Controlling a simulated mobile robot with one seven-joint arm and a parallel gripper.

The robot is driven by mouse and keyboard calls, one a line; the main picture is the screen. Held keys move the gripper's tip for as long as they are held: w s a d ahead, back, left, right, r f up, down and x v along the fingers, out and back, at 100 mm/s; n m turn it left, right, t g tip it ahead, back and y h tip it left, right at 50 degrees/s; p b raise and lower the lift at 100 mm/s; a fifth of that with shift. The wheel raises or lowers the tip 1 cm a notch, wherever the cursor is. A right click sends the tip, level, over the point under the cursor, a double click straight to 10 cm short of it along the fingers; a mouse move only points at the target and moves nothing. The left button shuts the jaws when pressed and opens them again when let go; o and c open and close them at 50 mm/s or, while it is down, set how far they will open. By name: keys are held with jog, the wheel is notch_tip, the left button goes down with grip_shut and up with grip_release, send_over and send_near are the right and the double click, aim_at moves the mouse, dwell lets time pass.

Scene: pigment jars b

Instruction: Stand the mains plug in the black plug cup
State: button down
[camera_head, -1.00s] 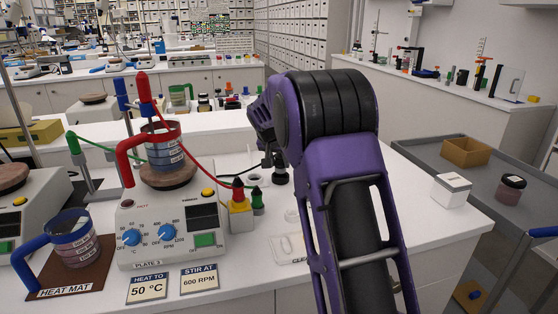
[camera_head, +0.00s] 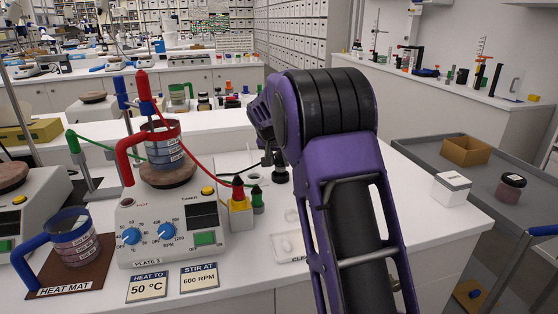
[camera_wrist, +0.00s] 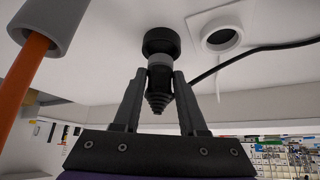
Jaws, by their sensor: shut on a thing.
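My gripper (camera_wrist: 158,98) is shut on the mains plug, with a finger on either side of it. The plug shows a ribbed black cable end (camera_wrist: 158,104) between the fingers and a grey band (camera_wrist: 160,61) beyond. The band meets a round black piece (camera_wrist: 162,40), which looks like the black plug cup; how deep the plug sits in it cannot be told. In the head view a black cup shape (camera_head: 280,175) stands on the white bench beside my arm. A black cable (camera_wrist: 255,52) runs from the plug to the right in the wrist view.
A white ring with a hole (camera_wrist: 221,36) is beside the plug. An orange rod with a grey end (camera_wrist: 35,45) is close at left in the wrist view.

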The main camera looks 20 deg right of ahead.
jog(key=shift+f, duration=1.35)
dwell(0.5)
jog(key=shift+c, duration=1.9)
grip_release()
jog(key=p+v, duration=0.1)
jog(key=v, duration=1.6)
jog(key=shift+s+p, duration=0.25)
jog(key=shift+p, duration=0.05)
jog(key=shift+a, duration=0.1)
